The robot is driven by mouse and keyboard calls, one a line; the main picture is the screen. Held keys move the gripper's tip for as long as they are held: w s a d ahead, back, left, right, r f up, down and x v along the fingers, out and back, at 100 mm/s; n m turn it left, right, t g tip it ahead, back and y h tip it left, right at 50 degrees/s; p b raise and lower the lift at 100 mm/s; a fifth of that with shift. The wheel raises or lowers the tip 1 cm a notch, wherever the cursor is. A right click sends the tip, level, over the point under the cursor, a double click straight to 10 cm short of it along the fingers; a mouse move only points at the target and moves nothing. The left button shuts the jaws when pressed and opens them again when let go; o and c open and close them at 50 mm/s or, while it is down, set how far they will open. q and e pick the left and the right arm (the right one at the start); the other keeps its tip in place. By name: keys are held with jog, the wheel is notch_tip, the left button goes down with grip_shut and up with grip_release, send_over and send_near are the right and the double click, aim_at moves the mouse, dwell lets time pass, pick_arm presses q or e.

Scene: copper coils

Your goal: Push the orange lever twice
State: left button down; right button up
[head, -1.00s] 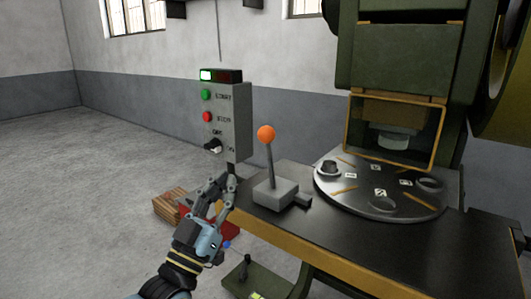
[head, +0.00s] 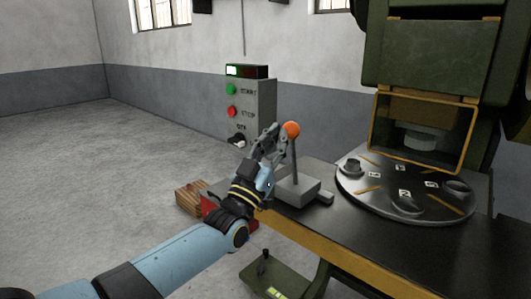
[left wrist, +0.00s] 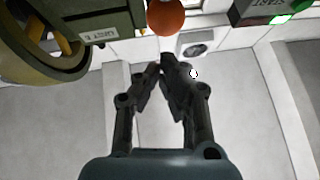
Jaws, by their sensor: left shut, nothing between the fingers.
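The orange lever has an orange ball knob (head: 292,129) on a thin grey shaft (head: 294,160), standing up from a grey block (head: 297,191) on the dark table. My left gripper (head: 274,133) is shut and empty, just left of the knob in the head view. In the left wrist view the knob (left wrist: 166,17) shows at the top, beyond the closed fingertips (left wrist: 164,62). I cannot tell whether the fingers touch the lever. The right gripper is not in view.
A control box (head: 252,105) with green and red buttons stands behind the gripper. A round dial plate (head: 405,203) lies on the table (head: 360,240) to the right, under the green press (head: 425,60). A wooden block (head: 189,202) sits at the lower left.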

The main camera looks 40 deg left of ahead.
aim_at(292, 132)
pick_arm(q)
jog(key=shift+w+a+f, duration=0.1)
jog(key=shift+w+f, duration=0.05)
jog(key=shift+w, duration=0.75)
jog(key=w+r+p, duration=0.1)
jog(key=p, duration=0.1)
jog(key=w+g+p, duration=0.1)
jog(key=w+r+g+p, duration=0.1)
jog(key=w+p, duration=0.1)
jog(key=shift+r+m+h+p, duration=0.3)
jog(key=w, duration=0.1)
jog(key=w+g, duration=0.1)
jog(key=w, duration=0.1)
jog(key=w+g, duration=0.1)
jog(key=w, duration=0.1)
jog(key=shift+w+d+f+p, duration=0.15)
jog(key=shift+d+f+p, duration=0.05)
jog(key=shift+d+p, duration=0.15)
